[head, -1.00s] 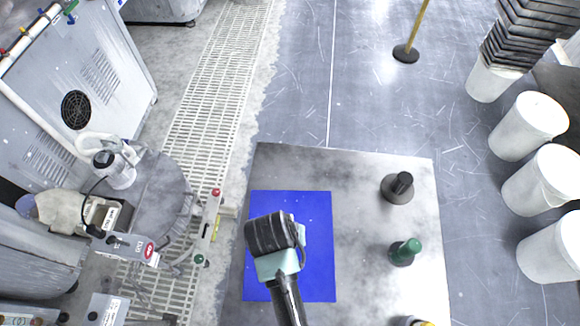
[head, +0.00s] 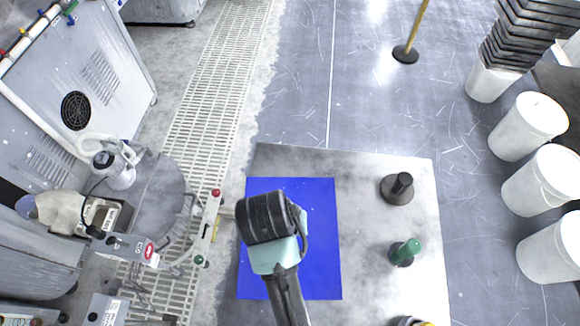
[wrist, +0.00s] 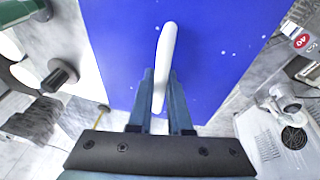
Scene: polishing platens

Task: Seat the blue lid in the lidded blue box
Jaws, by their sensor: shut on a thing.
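The blue lid (head: 322,240) is a flat blue rectangle beneath my gripper in the head view. It fills the upper middle of the wrist view (wrist: 215,50), with a white bar handle (wrist: 167,45) on its face. My gripper (wrist: 161,88) is shut on that handle, one finger on either side. In the head view my wrist covers part of the lid and the fingertips are hidden. I cannot make out the blue box; anything directly under the lid is hidden.
A grey table (head: 365,165) lies below the lid. On its right stand a black knobbed piece (head: 398,188) and a green-handled piece (head: 404,252); a yellow-and-black item is cut off at the bottom. White buckets (head: 530,125) line the right, and a machine (head: 70,90) stands left.

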